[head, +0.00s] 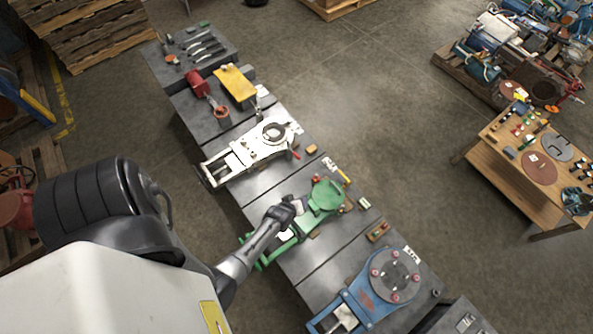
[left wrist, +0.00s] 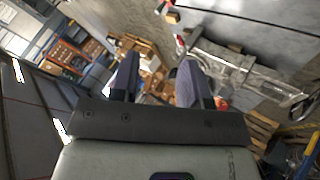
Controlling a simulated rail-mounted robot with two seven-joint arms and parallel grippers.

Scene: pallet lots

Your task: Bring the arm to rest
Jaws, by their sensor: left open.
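My left arm comes in from the left in the head view and reaches over the grey bench. Its gripper (head: 297,206) is above or beside the green machine vise (head: 324,197); I cannot tell how high it is. In the left wrist view the left gripper (left wrist: 157,82) has its two fingers apart with nothing between them. Past the fingers, that view shows shelving and boxes in the background. My right gripper shows in neither view.
The grey bench (head: 264,193) also holds a white fixture (head: 262,143), a blue rotary fixture (head: 371,297), a yellow plate (head: 235,84) and small loose parts. A wooden table (head: 503,159) stands at right. A pallet of machinery (head: 487,88) is behind it. The floor between is clear.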

